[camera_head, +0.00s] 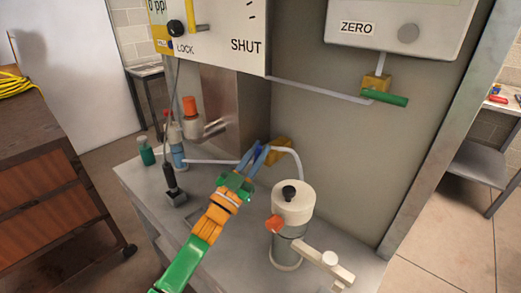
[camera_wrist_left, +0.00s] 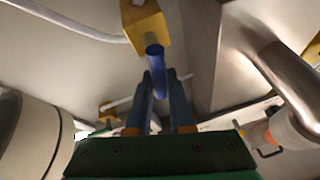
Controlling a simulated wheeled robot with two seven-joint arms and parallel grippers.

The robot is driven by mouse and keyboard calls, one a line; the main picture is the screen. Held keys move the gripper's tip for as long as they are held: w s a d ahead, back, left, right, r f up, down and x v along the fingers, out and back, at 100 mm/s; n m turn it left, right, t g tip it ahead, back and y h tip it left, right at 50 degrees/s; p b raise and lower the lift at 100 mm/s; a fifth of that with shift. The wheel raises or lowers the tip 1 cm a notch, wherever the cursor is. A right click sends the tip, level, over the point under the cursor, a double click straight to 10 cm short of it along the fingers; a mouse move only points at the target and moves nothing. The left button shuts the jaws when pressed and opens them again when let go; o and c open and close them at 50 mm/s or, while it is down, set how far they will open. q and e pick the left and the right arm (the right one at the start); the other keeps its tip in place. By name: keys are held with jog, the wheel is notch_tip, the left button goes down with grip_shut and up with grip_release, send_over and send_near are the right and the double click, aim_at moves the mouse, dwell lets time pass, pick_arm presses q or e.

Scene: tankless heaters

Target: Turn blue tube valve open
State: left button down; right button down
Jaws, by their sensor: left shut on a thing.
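The blue tube valve is a yellow block (camera_head: 283,148) with a blue handle, set on a white tube by the grey wall. In the left wrist view the yellow block (camera_wrist_left: 145,27) is at the top, and the blue handle (camera_wrist_left: 155,60) points from it toward my fingers. My left gripper (camera_head: 260,154) reaches up to the valve from below. Its fingers, also in the left wrist view (camera_wrist_left: 160,90), are shut on the handle's end. The fingers partly hide the handle in the head view. My right gripper is in neither view.
A white-topped canister (camera_head: 293,204) with an orange part stands right of my left arm. Bottles (camera_head: 146,151) stand at the counter's left. A green-handled valve (camera_head: 384,97) hangs higher at right. A metal pipe (camera_wrist_left: 285,85) is close at right in the wrist view.

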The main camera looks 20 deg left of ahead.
pick_arm(q)
jog(key=shift+a+r+n+y+p, duration=0.15)
jog(key=shift+n+y, duration=0.15)
jog(key=shift+n, duration=0.15)
jog(key=shift+a+n+y+p, duration=0.15)
jog(key=shift+n+y, duration=0.15)
jog(key=shift+n, duration=0.45)
jog(key=c, duration=0.8)
grip_release()
jog(key=shift+w, duration=0.15)
jog(key=b+v, duration=0.1)
jog(key=v, duration=0.6)
jog(key=shift+d, duration=0.1)
